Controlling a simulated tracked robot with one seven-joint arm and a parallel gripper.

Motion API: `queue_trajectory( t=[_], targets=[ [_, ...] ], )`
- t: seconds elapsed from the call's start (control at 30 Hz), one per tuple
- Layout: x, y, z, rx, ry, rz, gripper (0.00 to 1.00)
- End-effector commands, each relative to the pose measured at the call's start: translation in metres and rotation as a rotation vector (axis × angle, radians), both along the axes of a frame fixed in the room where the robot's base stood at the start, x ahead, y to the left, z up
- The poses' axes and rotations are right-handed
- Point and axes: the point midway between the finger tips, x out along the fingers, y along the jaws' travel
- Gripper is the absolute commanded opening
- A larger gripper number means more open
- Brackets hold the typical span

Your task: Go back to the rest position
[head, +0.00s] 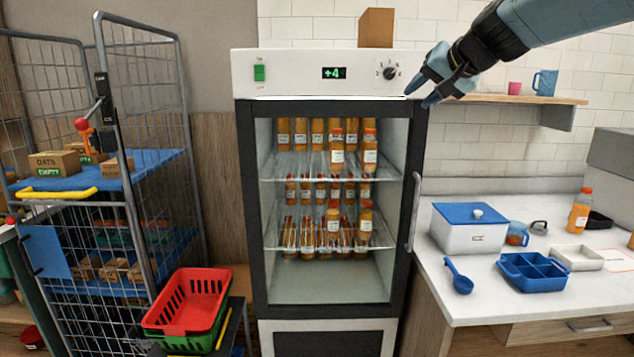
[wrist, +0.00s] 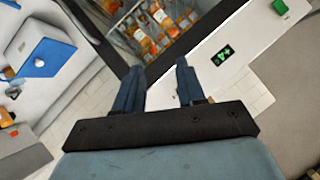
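My gripper (head: 419,88) is in the air at the upper right of the fridge front, close to the control dial (head: 387,72) on the white top panel. Its two blue fingers are apart with nothing between them; they also show apart in the wrist view (wrist: 158,82). The fridge (head: 330,200) has a glass door that looks closed, with a handle (head: 414,212) on its right. The display (head: 334,73) reads +4. A green switch (head: 259,73) sits at the panel's left. From the head view I cannot tell if a finger touches the panel.
Juice bottles (head: 328,235) stand on the fridge shelves. A wire trolley (head: 115,180) and stacked baskets (head: 190,310) are at left. The counter (head: 480,300) at right holds a blue-lidded box (head: 469,228), a blue tray (head: 533,271) and a bottle (head: 580,211). A shelf (head: 530,99) is behind my arm.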

Motion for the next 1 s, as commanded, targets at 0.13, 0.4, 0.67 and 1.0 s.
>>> queue_trajectory(
  t=[0.13, 0.4, 0.67, 1.0],
  targets=[
    [-0.069, 0.015, -0.056, -0.130, 0.115, 0.061, 0.39],
    [-0.184, 0.011, -0.157, -0.383, 0.311, 0.134, 0.39],
    [-0.242, -0.004, -0.211, -0.533, 0.409, 0.154, 0.39],
    [-0.247, -0.007, -0.216, -0.551, 0.421, 0.156, 0.39]
  ],
)
